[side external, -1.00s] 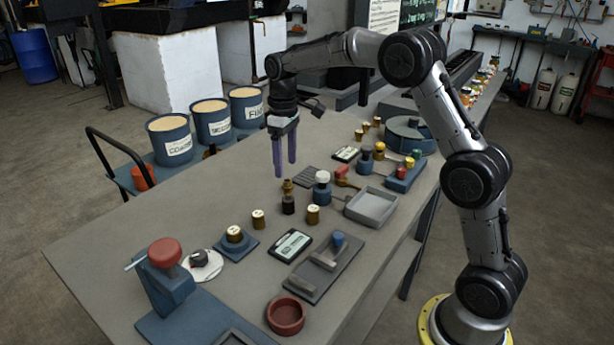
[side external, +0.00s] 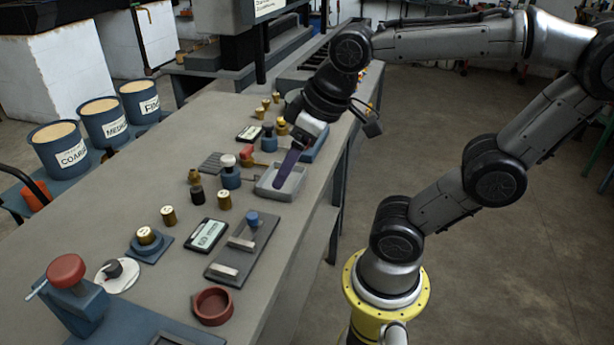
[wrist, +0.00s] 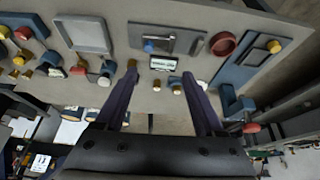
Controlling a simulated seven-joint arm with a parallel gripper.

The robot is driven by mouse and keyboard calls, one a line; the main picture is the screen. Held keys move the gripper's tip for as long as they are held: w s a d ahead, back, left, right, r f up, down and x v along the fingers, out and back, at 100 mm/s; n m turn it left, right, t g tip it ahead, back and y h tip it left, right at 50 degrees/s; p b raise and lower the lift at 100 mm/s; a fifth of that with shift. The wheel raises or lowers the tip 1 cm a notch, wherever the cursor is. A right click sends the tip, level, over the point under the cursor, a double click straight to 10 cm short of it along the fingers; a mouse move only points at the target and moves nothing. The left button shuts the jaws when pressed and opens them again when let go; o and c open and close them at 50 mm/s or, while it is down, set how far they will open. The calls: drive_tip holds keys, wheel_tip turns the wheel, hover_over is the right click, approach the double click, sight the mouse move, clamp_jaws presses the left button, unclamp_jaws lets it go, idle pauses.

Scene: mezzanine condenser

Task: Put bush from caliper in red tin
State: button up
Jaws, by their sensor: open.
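The red tin (side external: 213,306), a small open round dish, stands near the bench's front edge; it also shows in the wrist view (wrist: 222,44). A dark plate with two pale blocks and a blue knob, which looks like the caliper (side external: 228,262), lies just behind it, also in the wrist view (wrist: 190,45). I cannot make out a bush between its blocks. A brass bush (side external: 150,235) sits on a blue base, and loose brass bushes (side external: 168,216) stand nearby. My gripper (side external: 281,182) is open and empty, tilted over the grey tray, apart from caliper and tin.
A grey tray (side external: 270,192) lies under my fingers. A display box (side external: 207,234) sits beside the caliper. A blue press with a red knob (side external: 66,270) stands at the left front. Bottles and small brass parts stand behind. Bare bench lies along the left side.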

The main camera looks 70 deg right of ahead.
drive_tip(key=shift+o, duration=0.5)
drive_tip(key=s+f, duration=0.2)
drive_tip(key=s, duration=0.1)
drive_tip(key=shift+s+a+t, duration=0.15)
drive_tip(key=shift+a+t, duration=0.05)
drive_tip(key=shift+t, duration=0.1)
drive_tip(key=shift+m, duration=0.3)
